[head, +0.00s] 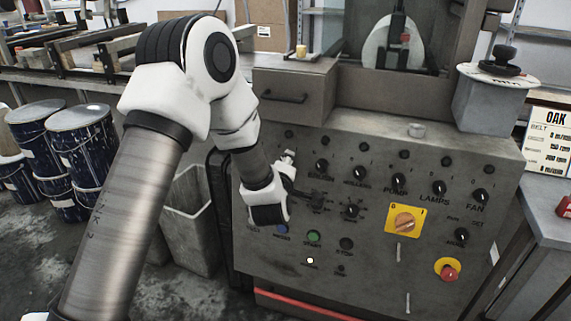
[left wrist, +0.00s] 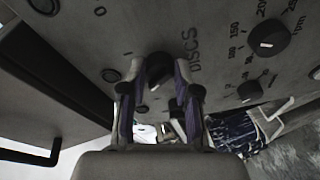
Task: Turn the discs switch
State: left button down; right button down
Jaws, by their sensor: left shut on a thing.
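The discs switch (left wrist: 159,68) is a small dark knob on the grey control panel, beside the printed word DISCS in the left wrist view. The two fingers of my left gripper (left wrist: 163,82) stand on either side of it and are shut on it. In the head view my left gripper (head: 308,198) reaches the left part of the panel, and its wrist and fingers largely hide the switch. I cannot tell the pointer's angle. My right gripper is not in view.
The panel (head: 380,165) carries several other black knobs close by, a yellow-backed orange switch (head: 404,222), a red stop button (head: 449,271) and a green button (head: 314,237). Blue drums (head: 82,140) stand at the left.

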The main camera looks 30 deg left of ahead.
pick_arm(q)
jog(key=c, duration=0.8)
grip_release()
jog(key=shift+c, duration=0.2)
jog(key=v, duration=1.2)
